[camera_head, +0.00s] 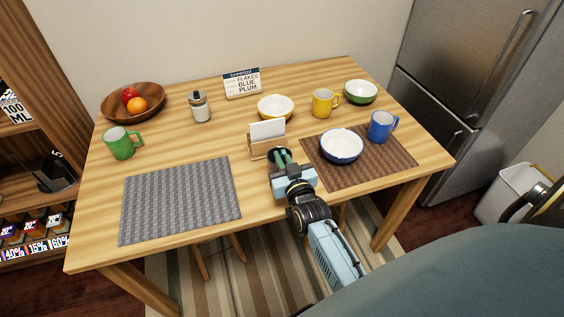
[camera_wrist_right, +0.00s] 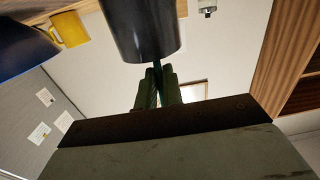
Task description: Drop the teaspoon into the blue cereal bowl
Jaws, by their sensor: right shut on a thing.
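The blue cereal bowl (camera_head: 341,147), white inside with a blue rim, stands upright on the brown placemat. My right gripper (camera_head: 281,157) is left of the bowl, at the mat's left edge. Its green fingers are closed together over a dark cup, and in the right wrist view the fingertips (camera_wrist_right: 158,66) meet at the rim of this dark cup (camera_wrist_right: 145,30). The teaspoon cannot be made out; the thin thing between the fingers is hidden by them and the cup. The bowl shows no spoon in it. My left gripper is out of view.
A card holder (camera_head: 266,145) stands just behind my right gripper. A blue mug (camera_head: 380,128) is right of the bowl. The grey placemat (camera_head: 182,199) is bare.

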